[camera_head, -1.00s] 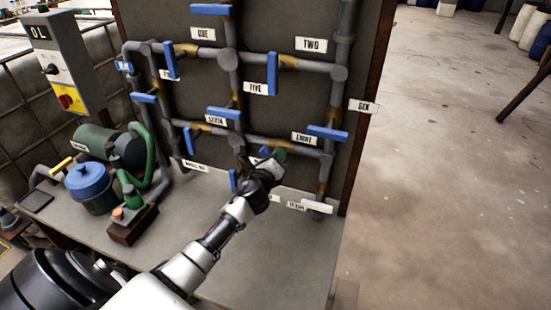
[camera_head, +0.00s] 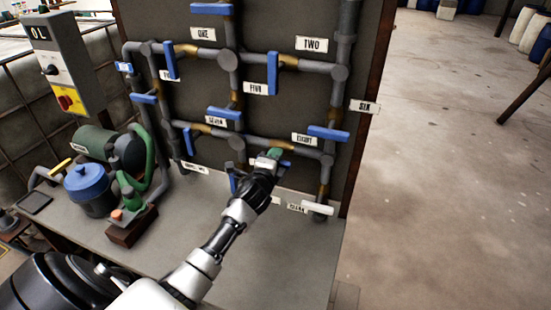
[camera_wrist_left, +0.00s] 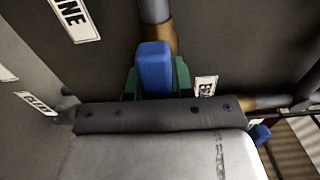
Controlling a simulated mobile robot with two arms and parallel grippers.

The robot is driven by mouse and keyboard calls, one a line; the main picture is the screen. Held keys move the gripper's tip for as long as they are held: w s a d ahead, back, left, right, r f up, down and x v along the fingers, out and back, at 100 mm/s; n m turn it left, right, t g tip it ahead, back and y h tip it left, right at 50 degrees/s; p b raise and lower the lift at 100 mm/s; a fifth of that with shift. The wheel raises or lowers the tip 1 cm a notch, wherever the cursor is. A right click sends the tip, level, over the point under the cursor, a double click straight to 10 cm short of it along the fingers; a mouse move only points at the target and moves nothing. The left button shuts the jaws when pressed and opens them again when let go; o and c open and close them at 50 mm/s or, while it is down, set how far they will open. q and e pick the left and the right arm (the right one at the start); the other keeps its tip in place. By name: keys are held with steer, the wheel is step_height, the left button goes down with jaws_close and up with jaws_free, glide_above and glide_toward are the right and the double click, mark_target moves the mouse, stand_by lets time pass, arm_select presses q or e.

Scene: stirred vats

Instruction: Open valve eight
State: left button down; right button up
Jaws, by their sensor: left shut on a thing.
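The white label EIGHT (camera_head: 305,138) is on the dark panel, above the lower horizontal pipe. My left gripper (camera_head: 270,155) is at that pipe, below and left of the label. In the left wrist view its green fingers (camera_wrist_left: 156,80) stand on both sides of a blue valve handle (camera_wrist_left: 154,66) and are shut on it. A partly hidden label (camera_wrist_left: 205,86) beginning with E is just right of the fingers. In the head view a little blue of this handle (camera_head: 286,163) shows beside the gripper; the rest is hidden. My right gripper is not in view.
Blue handles of other valves are close by, such as one at the right vertical pipe (camera_head: 328,132) and one by label SEVEN (camera_head: 224,113). A pump (camera_head: 98,143) and blue-lidded pot (camera_head: 88,182) stand left on the bench.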

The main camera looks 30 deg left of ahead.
arm_select(q)
steer(key=shift+n, duration=0.3)
steer(key=c, duration=1)
jaws_free()
steer(key=b+v, duration=0.1)
steer(key=v, duration=0.9)
steer(key=shift+s+d, duration=0.15)
steer(key=shift+s, duration=0.2)
